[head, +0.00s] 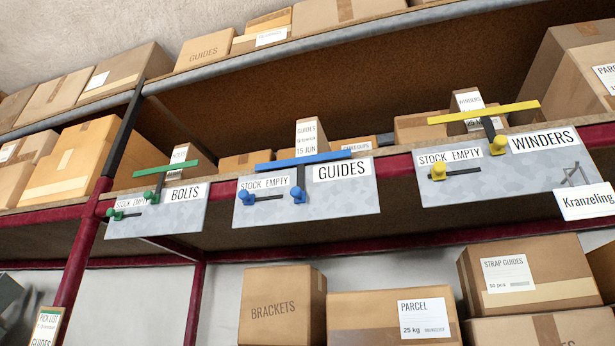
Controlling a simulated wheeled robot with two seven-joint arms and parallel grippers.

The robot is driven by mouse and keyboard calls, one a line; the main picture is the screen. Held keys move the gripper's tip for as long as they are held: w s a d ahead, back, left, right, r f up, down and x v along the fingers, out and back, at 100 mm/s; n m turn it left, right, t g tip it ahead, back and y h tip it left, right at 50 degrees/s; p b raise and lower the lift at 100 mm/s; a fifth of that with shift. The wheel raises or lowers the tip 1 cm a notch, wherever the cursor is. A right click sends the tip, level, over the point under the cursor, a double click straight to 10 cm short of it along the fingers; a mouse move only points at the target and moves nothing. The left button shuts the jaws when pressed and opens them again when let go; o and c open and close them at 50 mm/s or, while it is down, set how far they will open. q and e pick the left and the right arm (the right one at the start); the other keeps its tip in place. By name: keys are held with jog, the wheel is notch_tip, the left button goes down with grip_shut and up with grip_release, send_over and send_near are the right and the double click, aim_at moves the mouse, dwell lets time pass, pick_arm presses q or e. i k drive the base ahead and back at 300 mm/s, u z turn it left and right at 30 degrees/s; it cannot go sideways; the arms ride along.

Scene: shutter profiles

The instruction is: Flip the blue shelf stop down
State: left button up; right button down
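The blue shelf stop (303,160) is a long blue bar across the top of a short dark upright arm, in the middle of the head view. The bar is raised, level with the top edge of the grey GUIDES plate (345,196) and in front of a small upright carton (310,134). A blue knob (298,197) sits at the foot of the arm. A second blue knob (244,197) sits to its left, at the end of a short dark horizontal bar or slot. Neither of my grippers can be made out in the head view.
A green stop (165,168) on the BOLTS plate and a yellow stop (484,112) on the WINDERS plate are also raised. A Kranzeling sign (587,202) hangs at right. A dark grey shape at the left edge is unclear. Cartons, including a BRACKETS box (281,306), stand below.

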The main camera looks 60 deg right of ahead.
aim_at(297, 192)
jog(key=k, duration=0.15)
jog(key=z, duration=0.95)
